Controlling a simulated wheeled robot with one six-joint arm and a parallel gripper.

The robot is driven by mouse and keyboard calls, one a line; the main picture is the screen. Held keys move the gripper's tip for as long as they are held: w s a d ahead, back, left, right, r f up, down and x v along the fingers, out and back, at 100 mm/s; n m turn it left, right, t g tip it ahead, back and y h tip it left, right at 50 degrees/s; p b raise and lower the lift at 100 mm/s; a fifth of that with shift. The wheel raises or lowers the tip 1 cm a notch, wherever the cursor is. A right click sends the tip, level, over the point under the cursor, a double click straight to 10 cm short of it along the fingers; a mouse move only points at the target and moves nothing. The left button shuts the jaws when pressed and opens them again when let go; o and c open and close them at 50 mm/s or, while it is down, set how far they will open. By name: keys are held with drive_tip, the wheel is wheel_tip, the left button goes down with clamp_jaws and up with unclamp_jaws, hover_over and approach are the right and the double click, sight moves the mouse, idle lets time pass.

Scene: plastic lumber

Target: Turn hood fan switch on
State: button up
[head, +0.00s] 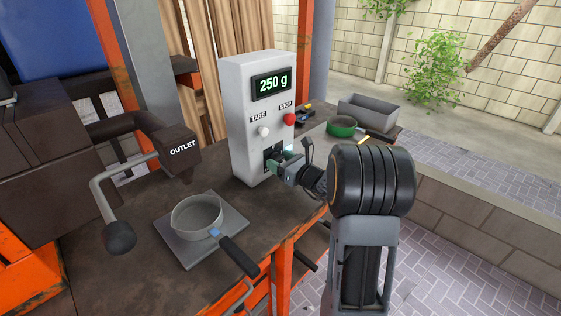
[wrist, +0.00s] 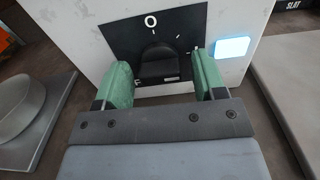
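The switch is a black rotary knob (wrist: 158,62) on a black plate (wrist: 118,32) on the lower front of a white box (head: 243,120). An "O" mark stands above the knob in the wrist view. Another label below it is mostly hidden. My gripper (wrist: 160,66) has its two green-padded fingers apart, one on each side of the knob. A gap shows at the right finger; contact at the left is unclear. In the head view my gripper (head: 284,162) reaches the plate and hides the knob. A pale blue lamp (wrist: 232,47) right of the plate is lit.
The box has a "250 g" display (head: 271,84), a white TARE button (head: 263,131) and a red STOP button (head: 289,119). A round pan (head: 197,215) lies on a plate at the front left. A green ring (head: 341,127) and grey bin (head: 366,112) stand behind my arm.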

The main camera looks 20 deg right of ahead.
drive_tip(key=v, duration=1.4)
drive_tip(key=shift+w, duration=0.1)
idle(0.3)
